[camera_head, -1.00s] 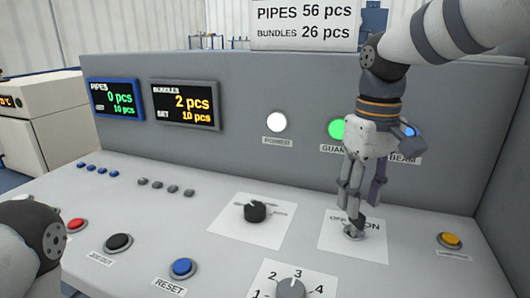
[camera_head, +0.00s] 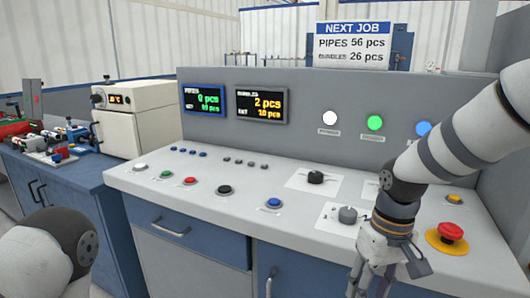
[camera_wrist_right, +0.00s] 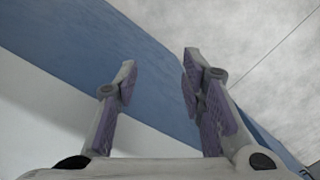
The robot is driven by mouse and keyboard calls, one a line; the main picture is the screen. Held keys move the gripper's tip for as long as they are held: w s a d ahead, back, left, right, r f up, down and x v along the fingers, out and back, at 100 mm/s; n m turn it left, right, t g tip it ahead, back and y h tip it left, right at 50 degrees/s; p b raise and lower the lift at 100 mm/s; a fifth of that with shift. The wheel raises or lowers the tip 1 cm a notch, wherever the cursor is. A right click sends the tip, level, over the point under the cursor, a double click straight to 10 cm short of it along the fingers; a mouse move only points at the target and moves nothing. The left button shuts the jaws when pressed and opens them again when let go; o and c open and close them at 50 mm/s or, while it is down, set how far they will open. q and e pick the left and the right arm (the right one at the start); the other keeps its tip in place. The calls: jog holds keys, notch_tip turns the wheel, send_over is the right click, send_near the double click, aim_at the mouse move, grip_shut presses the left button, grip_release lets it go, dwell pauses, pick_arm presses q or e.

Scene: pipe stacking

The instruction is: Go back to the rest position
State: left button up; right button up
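My right gripper (camera_head: 372,288) hangs in front of the control panel's front edge, at the bottom right of the head view. In the right wrist view its two fingers (camera_wrist_right: 160,85) stand apart with nothing between them. The grey control panel (camera_head: 150,178) carries several buttons, black knobs and two displays. Part of my left arm shows at the lower left of the head view, but its gripper is out of the picture.
A red emergency button (camera_head: 451,231) on a yellow base sits at the panel's right. Blue drawers (camera_head: 185,228) lie below the panel. A beige oven-like box (camera_head: 140,118) and a blue workbench (camera_head: 75,190) stand at the left. A job sign (camera_head: 352,45) stands behind.

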jog(key=s+f+m, duration=0.2)
jog(key=s+f, duration=1.3)
jog(key=f, duration=0.4)
jog(key=s+d+f, duration=0.1)
jog(key=s, duration=0.7)
jog(key=s+d+f+m+g, duration=0.1)
jog(key=s+d+f, duration=0.1)
jog(key=s, duration=0.7)
jog(key=shift+s+d+f+h, duration=0.15)
jog(key=shift+d+f+h, duration=0.05)
jog(key=shift+h, duration=0.2)
